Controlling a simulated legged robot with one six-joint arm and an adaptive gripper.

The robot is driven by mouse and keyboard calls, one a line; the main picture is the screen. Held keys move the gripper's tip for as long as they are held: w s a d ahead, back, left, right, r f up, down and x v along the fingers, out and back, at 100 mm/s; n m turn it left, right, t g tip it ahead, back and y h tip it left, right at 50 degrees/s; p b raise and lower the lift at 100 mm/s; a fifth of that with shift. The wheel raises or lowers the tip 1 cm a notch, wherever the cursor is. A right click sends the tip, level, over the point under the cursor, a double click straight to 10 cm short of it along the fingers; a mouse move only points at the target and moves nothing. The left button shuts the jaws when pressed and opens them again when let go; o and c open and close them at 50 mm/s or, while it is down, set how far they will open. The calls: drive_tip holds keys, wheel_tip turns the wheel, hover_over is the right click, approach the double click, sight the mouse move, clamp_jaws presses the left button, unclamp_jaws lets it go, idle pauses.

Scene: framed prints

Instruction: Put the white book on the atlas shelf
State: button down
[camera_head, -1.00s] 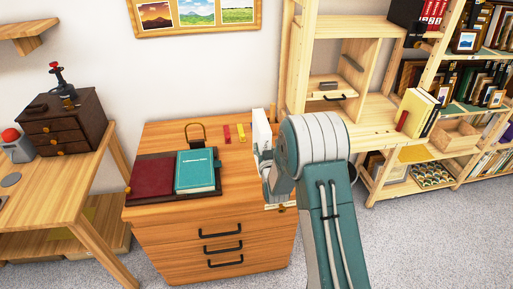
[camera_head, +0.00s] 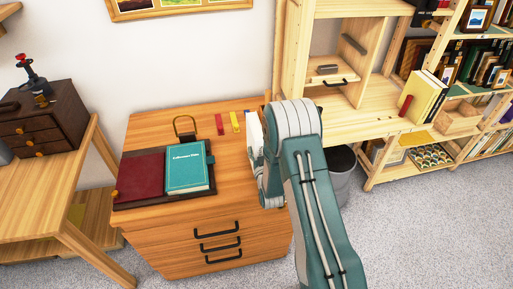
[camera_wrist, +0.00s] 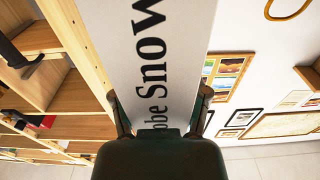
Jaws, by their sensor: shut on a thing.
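The white book (camera_head: 254,132) stands upright above the right side of the wooden drawer cabinet, partly hidden by my arm. In the wrist view the white book (camera_wrist: 165,55) shows black lettering with "Snow" on it. My gripper (camera_wrist: 160,100) is shut on it, one finger on each side. In the head view my gripper is mostly hidden behind my arm. No label shows which board is the atlas shelf.
A teal book (camera_head: 187,168) and a dark red book (camera_head: 140,178) lie on the drawer cabinet (camera_head: 215,228). A grey bin (camera_head: 341,170) stands between cabinet and shelf. The middle board has bare room left of the red book. A wooden table (camera_head: 45,195) is at left.

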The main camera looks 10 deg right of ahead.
drive_tip(key=shift+c, duration=1.7)
unclamp_jaws()
drive_tip(key=shift+o, duration=1.3)
drive_tip(key=shift+a, duration=0.1)
